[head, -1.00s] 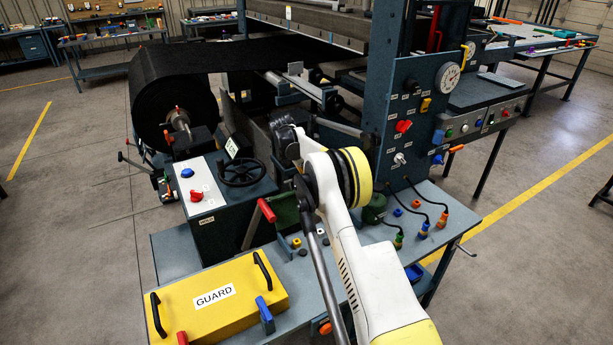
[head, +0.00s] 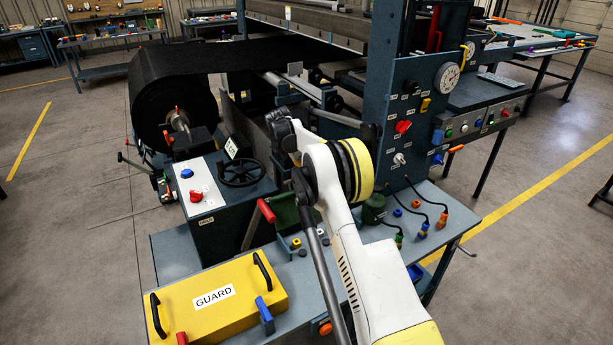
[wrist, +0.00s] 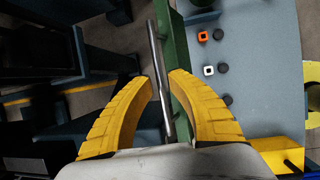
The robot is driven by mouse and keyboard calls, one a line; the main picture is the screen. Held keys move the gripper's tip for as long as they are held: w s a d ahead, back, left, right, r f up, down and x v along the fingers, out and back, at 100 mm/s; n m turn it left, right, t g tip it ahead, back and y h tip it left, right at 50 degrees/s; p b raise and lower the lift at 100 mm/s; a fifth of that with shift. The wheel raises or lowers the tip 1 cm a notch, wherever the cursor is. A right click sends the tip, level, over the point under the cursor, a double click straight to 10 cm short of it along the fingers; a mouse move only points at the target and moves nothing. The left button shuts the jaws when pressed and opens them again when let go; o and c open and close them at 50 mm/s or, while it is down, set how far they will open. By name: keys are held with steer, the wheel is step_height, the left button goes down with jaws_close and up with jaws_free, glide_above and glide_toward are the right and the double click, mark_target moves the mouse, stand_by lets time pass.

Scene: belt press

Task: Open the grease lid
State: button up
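I cannot make out which part is the grease lid. A green housing (head: 284,212) stands on the bench beside a grey lever with a red grip (head: 267,210). A small green pot (head: 374,208) stands farther right, past my arm. In the wrist view, my gripper (wrist: 163,80) has its two yellow fingers apart. A bare metal rod (wrist: 159,60) runs between the fingertips, next to a long green part (wrist: 178,60). The right finger overlaps the green part; I cannot tell whether it touches. My arm hides the gripper in the head view.
A yellow GUARD cover (head: 215,297) with black handles lies at the bench's front left. A control box (head: 225,205) with a black handwheel (head: 242,170) stands behind. Cables with coloured plugs (head: 422,229) lie at right. Small knobs (wrist: 223,68) dot the bench near the gripper.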

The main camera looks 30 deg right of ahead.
steer(key=v, duration=0.9)
steer(key=s+a+r+m+t+y+b, duration=0.1)
steer(key=s+a+r+m+t, duration=0.1)
steer(key=s+a+r+m, duration=0.65)
steer(key=s+a+r+m+t+y+b, duration=0.1)
steer(key=s+a+r, duration=0.4)
steer(key=s, duration=0.8)
steer(key=s+a+f+m+t, duration=0.1)
steer(key=s+a+f+m, duration=0.1)
steer(key=s, duration=0.5)
steer(key=s+a+f+m+t+y, duration=0.1)
steer(key=s+a+f+m, duration=0.1)
steer(key=s, duration=0.6)
steer(key=s+a+f+m+y+b, duration=0.1)
steer(key=s+f+m, duration=0.3)
steer(key=s, duration=0.4)
steer(key=shift+s+a+m+t, duration=0.2)
steer(key=shift+a+m+t, duration=0.2)
steer(key=shift+a, duration=0.45)
